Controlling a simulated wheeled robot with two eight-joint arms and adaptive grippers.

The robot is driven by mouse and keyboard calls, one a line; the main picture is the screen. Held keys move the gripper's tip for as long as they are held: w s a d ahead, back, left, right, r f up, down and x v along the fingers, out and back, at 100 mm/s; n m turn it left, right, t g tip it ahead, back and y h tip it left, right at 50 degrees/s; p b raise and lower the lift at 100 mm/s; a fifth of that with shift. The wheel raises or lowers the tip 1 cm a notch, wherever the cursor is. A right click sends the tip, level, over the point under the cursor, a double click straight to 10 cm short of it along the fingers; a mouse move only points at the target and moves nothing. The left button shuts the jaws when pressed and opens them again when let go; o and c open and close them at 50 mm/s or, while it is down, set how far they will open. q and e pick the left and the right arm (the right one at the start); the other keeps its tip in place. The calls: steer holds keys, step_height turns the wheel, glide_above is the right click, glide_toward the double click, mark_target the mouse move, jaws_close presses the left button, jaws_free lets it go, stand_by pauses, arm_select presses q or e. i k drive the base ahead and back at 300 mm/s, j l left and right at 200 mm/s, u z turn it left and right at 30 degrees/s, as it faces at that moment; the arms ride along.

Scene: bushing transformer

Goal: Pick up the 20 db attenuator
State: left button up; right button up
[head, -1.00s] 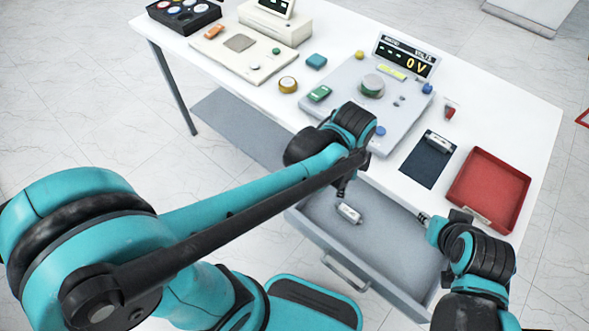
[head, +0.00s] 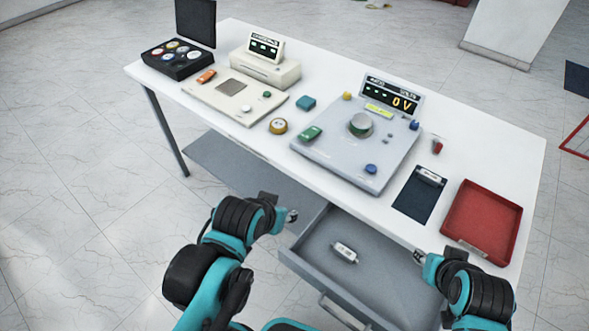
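A small white cylindrical part (head: 344,252) lies in the open grey drawer (head: 377,290). A similar white part (head: 430,177) lies at the top of the dark blue mat (head: 415,202) on the table. Their labels are too small to read, so I cannot tell which is the 20 db attenuator. My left gripper (head: 291,216) is left of the drawer, apart from the part inside it. My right gripper (head: 418,256) is at the drawer's right side, below the mat. Both grippers' fingers are too small to judge, and neither shows a part in it.
A red tray (head: 484,222) stands at the table's right end. A grey panel (head: 348,150) with a display reading 0 V is in the middle.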

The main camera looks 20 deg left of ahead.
mark_target(433, 179)
steer(key=k+j+z, duration=0.1)
steer(key=j+z, duration=0.35)
steer(key=k+j+z, duration=0.15)
steer(key=j+z, duration=0.15)
steer(key=z, duration=0.2)
steer(key=i+j+z, duration=0.1)
steer(key=j+z, duration=0.3)
steer(key=i+j+z, duration=0.1)
steer(key=j+z, duration=0.15)
steer(key=z, duration=0.2)
steer(key=j+z, duration=1.05)
steer(key=z, duration=0.2)
steer(key=k, duration=0.1)
